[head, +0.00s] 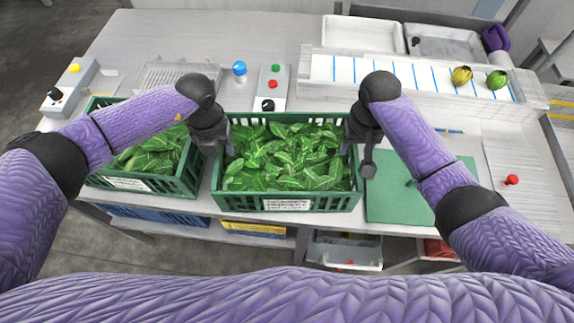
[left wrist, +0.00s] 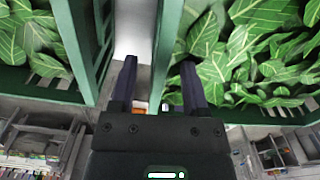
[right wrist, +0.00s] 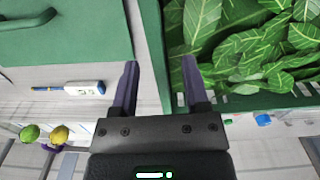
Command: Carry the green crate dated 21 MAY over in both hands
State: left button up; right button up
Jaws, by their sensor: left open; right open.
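The middle green crate (head: 236,203) is full of green leaves and has a white label (head: 287,204) on its front; its print is too small to read. A second leaf-filled green crate (head: 168,185) stands close on its left, also with an unreadable label (head: 128,184). My left gripper (head: 222,150) is open at the middle crate's left wall, with that wall between its fingers in the left wrist view (left wrist: 160,85). My right gripper (head: 357,160) is open at the right wall, which runs between its fingers in the right wrist view (right wrist: 158,80).
A green board (head: 390,205) with a handle lies right of the middle crate. Behind are a button box (head: 274,85), a blue-capped item (head: 239,70) and a white rack (head: 180,76). A lined tray (head: 430,75) holds two round vegetables. The gap between the crates is narrow.

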pick_arm(q)
jog(key=shift+f, duration=1.65)
pick_arm(e)
jog(key=shift+f, duration=1.65)
pick_arm(q)
grip_shut()
pick_arm(e)
grip_shut()
pick_arm(q)
jog(key=shift+r, duration=0.1)
pick_arm(e)
jog(key=shift+r, duration=0.1)
